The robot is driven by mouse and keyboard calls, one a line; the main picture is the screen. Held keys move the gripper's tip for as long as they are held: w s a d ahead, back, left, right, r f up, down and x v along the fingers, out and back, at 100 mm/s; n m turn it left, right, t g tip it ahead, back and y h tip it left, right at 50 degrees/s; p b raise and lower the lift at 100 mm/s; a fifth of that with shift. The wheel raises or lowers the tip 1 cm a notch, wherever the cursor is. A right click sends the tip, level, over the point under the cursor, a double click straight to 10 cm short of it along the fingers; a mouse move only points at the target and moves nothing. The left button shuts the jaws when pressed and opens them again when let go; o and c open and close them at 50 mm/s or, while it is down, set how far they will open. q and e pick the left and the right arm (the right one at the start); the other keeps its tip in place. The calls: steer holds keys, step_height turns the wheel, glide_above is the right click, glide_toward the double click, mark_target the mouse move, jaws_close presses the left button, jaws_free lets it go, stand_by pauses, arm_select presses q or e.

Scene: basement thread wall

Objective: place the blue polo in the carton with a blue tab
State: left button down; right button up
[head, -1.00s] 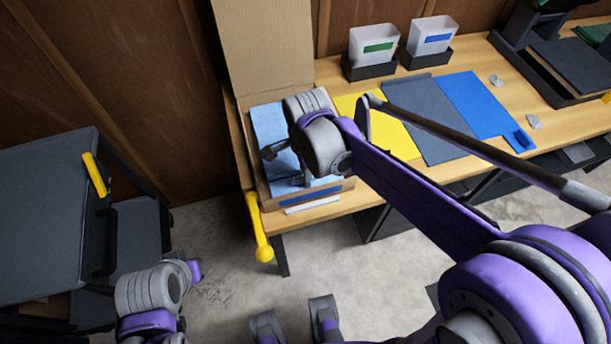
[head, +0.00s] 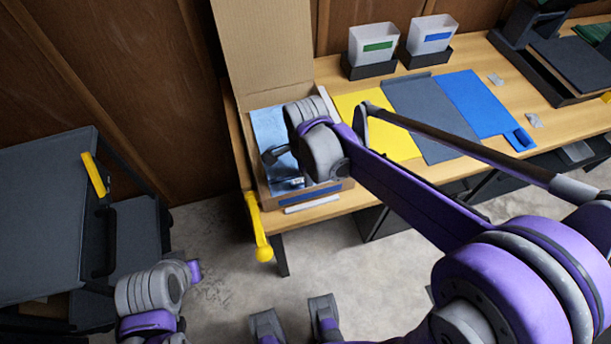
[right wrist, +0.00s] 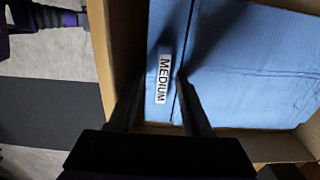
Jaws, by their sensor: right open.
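The light blue polo (head: 268,124) lies folded inside the open cardboard carton (head: 262,188) at the table's left end. The carton has a blue tab (head: 310,195) on its front. My right gripper (head: 283,167) is inside the carton, over the polo. In the right wrist view the open fingers (right wrist: 158,98) point down at the polo (right wrist: 250,65). A white MEDIUM label (right wrist: 162,78) lies between them. Whether the fingertips touch the cloth is unclear. My left wrist (head: 150,290) is low at the left; its fingers cannot be made out.
The carton's tall flap (head: 265,45) stands up behind it. Yellow (head: 375,125), grey (head: 425,110) and blue (head: 480,100) sheets lie to its right. Two bins with green (head: 375,45) and blue (head: 430,35) labels stand behind. A dark cart (head: 45,220) stands left.

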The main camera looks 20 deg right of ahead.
step_height(320, 180, up, 12)
steer(key=p, duration=0.2)
steer(key=s+d+f+n+t, duration=0.2)
steer(key=s+d+f+n, duration=0.1)
steer(key=s+n, duration=0.4)
steer(key=s+d+f+n+t, duration=0.3)
steer(key=s+f+n, duration=0.3)
steer(key=n, duration=0.4)
steer(key=shift+s+d+f+n+b, duration=0.3)
steer(key=shift+s, duration=0.4)
